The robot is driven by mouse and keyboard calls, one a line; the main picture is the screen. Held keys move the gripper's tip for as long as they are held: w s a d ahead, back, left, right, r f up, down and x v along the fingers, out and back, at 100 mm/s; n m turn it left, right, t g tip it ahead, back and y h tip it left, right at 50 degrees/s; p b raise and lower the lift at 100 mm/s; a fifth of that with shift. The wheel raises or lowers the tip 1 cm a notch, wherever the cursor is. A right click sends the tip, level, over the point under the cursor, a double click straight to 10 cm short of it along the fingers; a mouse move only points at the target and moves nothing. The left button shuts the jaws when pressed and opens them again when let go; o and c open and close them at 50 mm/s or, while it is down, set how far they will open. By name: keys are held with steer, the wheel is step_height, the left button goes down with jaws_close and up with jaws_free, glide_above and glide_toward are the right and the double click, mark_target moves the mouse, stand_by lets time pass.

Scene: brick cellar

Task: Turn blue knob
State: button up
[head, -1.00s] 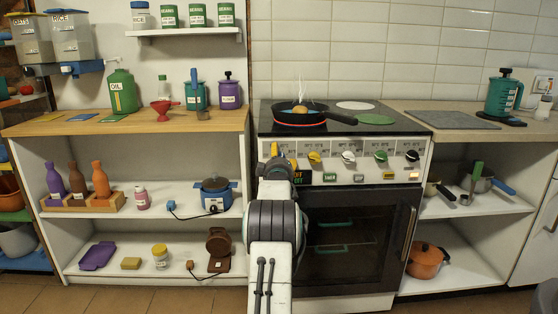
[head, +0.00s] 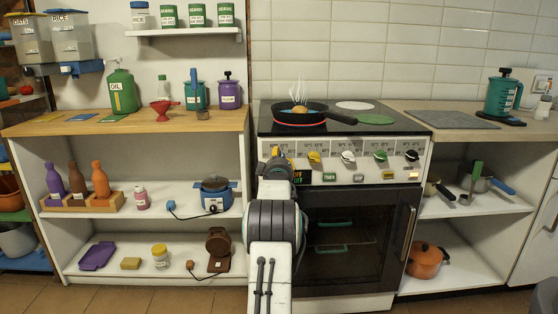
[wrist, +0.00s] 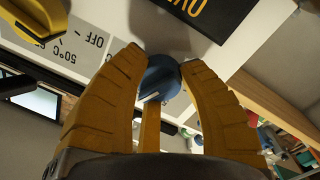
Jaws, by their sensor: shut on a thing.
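The blue knob (wrist: 158,82) sits between the two yellow fingers of my gripper (wrist: 163,66) in the wrist view. The fingers are shut on it, one on each side. A short white mark shows on the knob's near face. The panel beside it bears the printed words OFF and 50°C. In the head view my gripper (head: 276,158) is at the left end of the stove's front panel (head: 347,177), and it hides the blue knob there.
Other knobs, one yellow (head: 314,157), one white (head: 348,157) and one green (head: 380,155), line the panel to the right. A steaming black pan (head: 312,116) stands on the stove top. The glass oven door (head: 360,240) is shut below. Open shelves (head: 150,240) stand left.

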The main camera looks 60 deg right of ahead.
steer(key=shift+r+m, duration=0.1)
steer(key=shift+m, duration=0.2)
steer(key=m+b, duration=0.1)
steer(key=m, duration=0.2)
steer(key=shift+w, duration=0.1)
steer(key=shift+r+m+b, duration=0.2)
steer(key=shift+m+b, duration=0.6)
steer(key=shift+m, duration=0.8)
steer(key=o, duration=0.9)
steer(key=shift+w, duration=0.15)
steer(key=o, duration=0.3)
steer(key=shift+f, duration=0.15)
